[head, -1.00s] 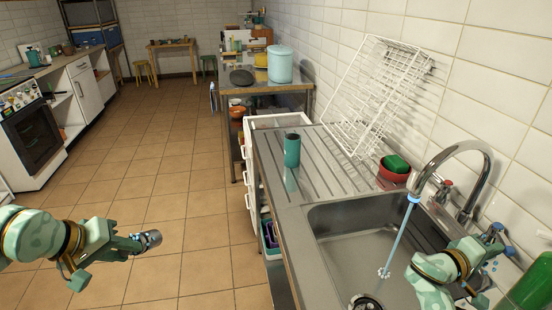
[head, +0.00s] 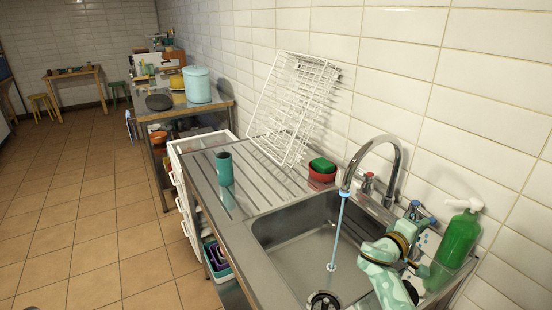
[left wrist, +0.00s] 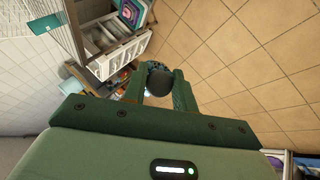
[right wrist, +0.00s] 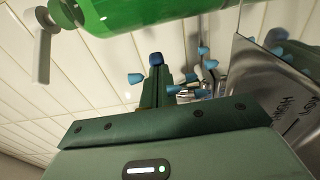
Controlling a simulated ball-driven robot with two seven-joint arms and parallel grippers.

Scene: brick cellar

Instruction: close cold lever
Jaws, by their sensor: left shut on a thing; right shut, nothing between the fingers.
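The cold tap lever with blue tips (head: 415,210) stands at the back right of the sink. Its blue tips also show in the right wrist view (right wrist: 136,78), around the fingertips. My right gripper (right wrist: 157,66) is shut and empty, close against the lever; contact is unclear. In the head view my right wrist and arm partly hide the fingers. Water (head: 337,232) runs from the curved spout (head: 378,145) into the sink (head: 295,250). My left gripper (left wrist: 158,85) is shut on a dark round-ended object (left wrist: 157,80), over the floor.
A red-marked tap (head: 367,183) stands left of the cold lever. A green bottle (head: 460,238) stands right of it, close to my right gripper.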

